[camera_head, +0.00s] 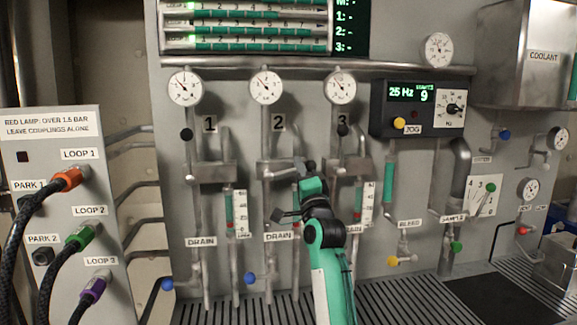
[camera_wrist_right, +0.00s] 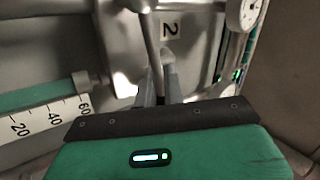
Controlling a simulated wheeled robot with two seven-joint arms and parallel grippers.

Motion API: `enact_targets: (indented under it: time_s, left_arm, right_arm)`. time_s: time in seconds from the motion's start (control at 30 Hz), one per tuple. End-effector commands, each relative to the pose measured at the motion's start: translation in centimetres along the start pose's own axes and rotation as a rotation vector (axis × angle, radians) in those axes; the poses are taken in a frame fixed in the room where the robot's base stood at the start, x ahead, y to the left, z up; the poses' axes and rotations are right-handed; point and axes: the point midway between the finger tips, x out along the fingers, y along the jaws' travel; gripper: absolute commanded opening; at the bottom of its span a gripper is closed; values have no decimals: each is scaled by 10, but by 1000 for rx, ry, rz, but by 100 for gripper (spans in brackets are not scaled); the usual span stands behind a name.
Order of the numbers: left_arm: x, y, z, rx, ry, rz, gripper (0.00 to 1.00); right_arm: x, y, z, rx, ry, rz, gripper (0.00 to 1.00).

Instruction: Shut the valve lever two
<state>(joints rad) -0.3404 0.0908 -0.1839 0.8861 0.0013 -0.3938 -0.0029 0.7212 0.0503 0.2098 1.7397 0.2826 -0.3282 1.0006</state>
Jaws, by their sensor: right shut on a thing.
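The number 2 label (camera_head: 278,123) marks the middle pipe set, with its valve body (camera_head: 276,169) below. My right gripper (camera_head: 299,164) is at the right side of this valve body, reached from below by my green and black arm. In the right wrist view my right gripper (camera_wrist_right: 159,90) has its two grey fingers closed around the end of lever two, beside the 2 plate (camera_wrist_right: 171,28). The held end is mostly hidden between the fingers. Levers one (camera_head: 186,134) and three (camera_head: 343,130) have dark knobs standing above their valves. My left gripper is not in view.
Round gauges (camera_head: 265,86) sit above the valves. Vertical pipes and a green-topped sight scale (camera_head: 240,212) stand close to my right arm. Blue drain knobs (camera_head: 249,279) are lower. At left, a coupling panel (camera_head: 55,145) has thick black hoses. A floor grate (camera_head: 220,314) lies below.

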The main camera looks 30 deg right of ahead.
Motion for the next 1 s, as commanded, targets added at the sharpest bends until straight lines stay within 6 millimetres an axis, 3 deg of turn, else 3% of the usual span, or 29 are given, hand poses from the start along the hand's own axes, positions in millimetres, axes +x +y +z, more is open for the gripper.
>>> enact_targets:
  time_s: [0.4,0.97,1.0]
  left_arm:
    - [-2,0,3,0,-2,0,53]
    - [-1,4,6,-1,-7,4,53]
    - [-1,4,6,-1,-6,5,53]
  right_arm:
    - [-8,13,-2,160,106,-1,0]
    - [-9,15,-1,182,120,-1,0]
    - [-9,15,-1,182,120,-1,16]
